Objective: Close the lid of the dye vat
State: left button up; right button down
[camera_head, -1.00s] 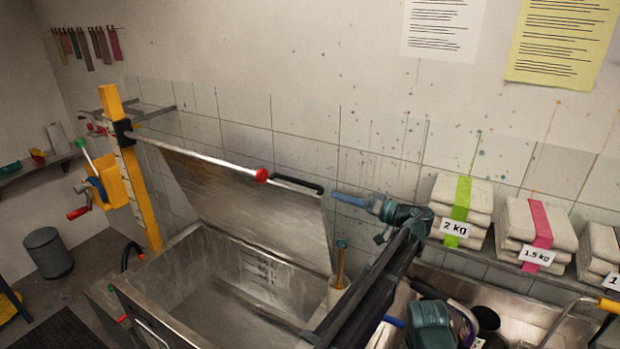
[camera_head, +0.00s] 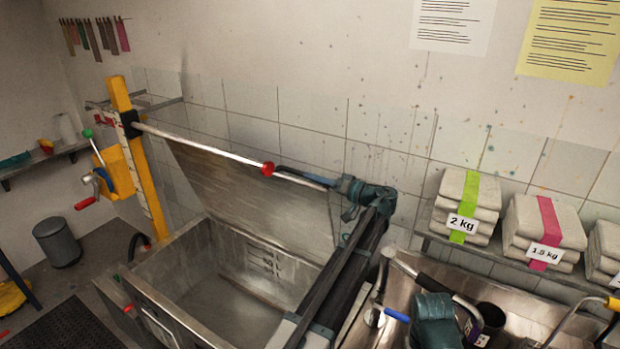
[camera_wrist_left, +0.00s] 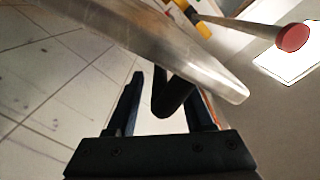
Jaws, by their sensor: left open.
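The dye vat (camera_head: 183,240) is an open grey metal tub in the head view. Its lid (camera_head: 250,195) stands raised, leaning back toward the tiled wall. A black handle (camera_head: 292,171) sits at the lid's top edge, partly covered by my gripper. My left gripper (camera_head: 328,183) is at the handle's right end. In the left wrist view my left gripper (camera_wrist_left: 165,95) is open, with the black handle (camera_wrist_left: 175,95) between its fingers and the lid's edge (camera_wrist_left: 190,65) just beyond. I cannot tell whether the fingers touch the handle.
A yellow post (camera_head: 138,160) carries a silver bar with a red end (camera_head: 268,169), which passes in front of the lid's top. Weighted bundles (camera_head: 465,200) line a shelf at right. A metal sink (camera_head: 405,270) lies below them. A grey bin (camera_head: 57,243) stands left.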

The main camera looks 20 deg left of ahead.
pick_arm(q)
jog(key=shift+w+a, duration=0.15)
jog(key=shift+a, duration=0.9)
jog(key=shift+c, duration=0.4)
jog(key=c, duration=0.7)
grip_shut()
jog(key=shift+s, duration=0.2)
